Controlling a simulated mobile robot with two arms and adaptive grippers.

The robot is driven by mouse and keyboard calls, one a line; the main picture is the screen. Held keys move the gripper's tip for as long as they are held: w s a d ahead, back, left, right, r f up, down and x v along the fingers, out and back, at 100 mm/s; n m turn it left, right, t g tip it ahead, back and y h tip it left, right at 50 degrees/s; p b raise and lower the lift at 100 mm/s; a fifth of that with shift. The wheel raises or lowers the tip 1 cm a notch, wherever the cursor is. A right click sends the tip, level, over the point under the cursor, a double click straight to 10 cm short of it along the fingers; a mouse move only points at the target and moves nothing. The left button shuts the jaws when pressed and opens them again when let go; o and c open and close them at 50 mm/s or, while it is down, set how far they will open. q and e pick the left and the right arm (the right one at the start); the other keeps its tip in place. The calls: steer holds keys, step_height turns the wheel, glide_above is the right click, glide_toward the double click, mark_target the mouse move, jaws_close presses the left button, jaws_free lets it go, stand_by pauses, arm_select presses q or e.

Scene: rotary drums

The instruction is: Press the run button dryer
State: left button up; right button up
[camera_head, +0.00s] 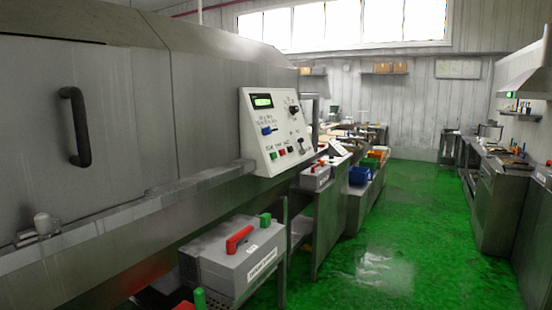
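A large grey metal machine (200,110) with a black door handle (75,127) fills the left side. A white slanted control panel (262,125) stands at its right end. Neither of my grippers is in view.
A grey box (225,265) with a red handle (239,239) and a green knob (265,220) stands below the panel. A metal ledge (120,220) runs along the machine's front. The green floor (410,220) is open to the right, up to a counter (500,200).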

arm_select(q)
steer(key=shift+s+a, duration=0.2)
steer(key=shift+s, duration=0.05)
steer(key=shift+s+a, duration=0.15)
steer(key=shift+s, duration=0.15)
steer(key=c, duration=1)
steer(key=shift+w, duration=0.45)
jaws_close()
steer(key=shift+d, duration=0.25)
